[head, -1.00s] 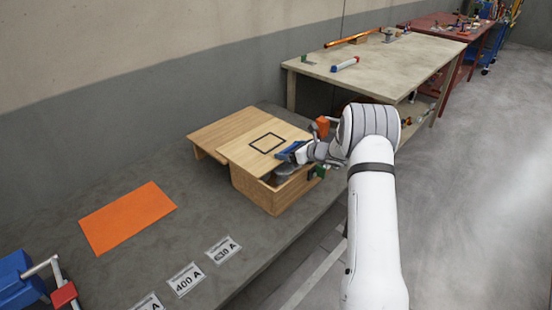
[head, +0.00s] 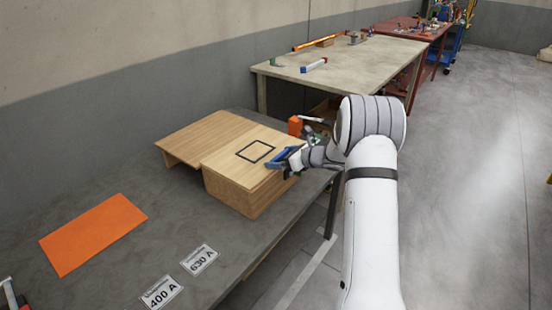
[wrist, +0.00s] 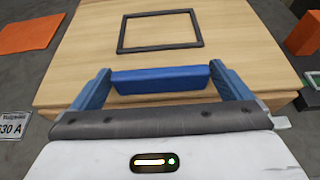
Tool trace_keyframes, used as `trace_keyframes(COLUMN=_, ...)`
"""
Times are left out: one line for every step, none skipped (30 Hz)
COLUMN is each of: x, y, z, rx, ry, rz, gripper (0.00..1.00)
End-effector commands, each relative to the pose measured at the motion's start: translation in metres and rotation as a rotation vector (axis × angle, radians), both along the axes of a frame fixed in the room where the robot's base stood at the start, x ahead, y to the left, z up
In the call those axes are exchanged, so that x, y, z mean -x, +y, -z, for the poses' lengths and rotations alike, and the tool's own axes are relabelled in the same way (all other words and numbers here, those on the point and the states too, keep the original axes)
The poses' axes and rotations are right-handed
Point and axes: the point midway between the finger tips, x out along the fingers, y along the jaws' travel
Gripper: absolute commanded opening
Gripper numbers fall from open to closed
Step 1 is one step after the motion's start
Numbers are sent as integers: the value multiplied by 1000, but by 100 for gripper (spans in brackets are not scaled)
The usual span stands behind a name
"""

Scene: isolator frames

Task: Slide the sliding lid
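The sliding lid (head: 224,155) is a light wooden board with a black square outline, lying on a wooden box (head: 235,196). It covers the box top up to the side at my gripper, and no opening shows. In the wrist view the lid (wrist: 235,38) fills the area ahead. A blue bar-shaped handle (wrist: 160,80) lies across its near edge. My gripper (wrist: 160,78) has its blue fingers at the two ends of this bar, seemingly touching it. In the head view my gripper (head: 284,159) is at the lid's right edge. The box interior is hidden.
A wooden side panel (head: 190,138) extends left of the box. An orange block (head: 295,125) stands behind my gripper. An orange sheet (head: 92,233) and printed labels (head: 198,260) lie on the grey bench. A larger table (head: 350,70) stands behind; open floor is right.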

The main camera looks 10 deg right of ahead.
Motion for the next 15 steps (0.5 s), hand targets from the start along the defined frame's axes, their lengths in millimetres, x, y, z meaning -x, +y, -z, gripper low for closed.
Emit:
trace_keyframes(x=0, y=0, z=0, rx=0, ry=0, rz=-1, gripper=100)
trace_keyframes(x=0, y=0, z=0, rx=-1, ry=0, rz=-1, gripper=100)
trace_keyframes(x=0, y=1, z=0, rx=-1, ry=0, rz=-1, gripper=100)
trace_keyframes(x=0, y=1, z=0, rx=0, ry=-1, rz=-1, gripper=100)
trace_keyframes(x=0, y=1, z=0, rx=0, ry=-1, rz=-1, gripper=100)
trace_keyframes(x=0, y=1, z=-1, rx=0, ry=-1, rz=-1, gripper=100)
trace_keyframes(x=0, y=0, z=-1, rx=-1, ry=-2, rz=-1, gripper=100)
trace_keyframes(x=1, y=-1, z=-1, rx=-1, ry=-2, rz=-1, gripper=100)
trace_keyframes(x=3, y=-2, z=-2, rx=-1, ry=-2, rz=0, gripper=100)
trace_keyframes(x=4, y=-4, z=-3, rx=0, ry=-1, rz=0, gripper=100)
trace_keyframes(x=7, y=-7, z=-5, rx=0, ry=-2, rz=1, gripper=100)
trace_keyframes(x=11, y=-11, z=-7, rx=1, ry=-2, rz=1, gripper=100)
trace_keyframes(x=15, y=-14, z=-9, rx=1, ry=-2, rz=1, gripper=100)
trace_keyframes(x=18, y=-17, z=-11, rx=-1, ry=-2, rz=2, gripper=100)
trace_keyframes(x=23, y=-22, z=-14, rx=-1, ry=-2, rz=2, gripper=100)
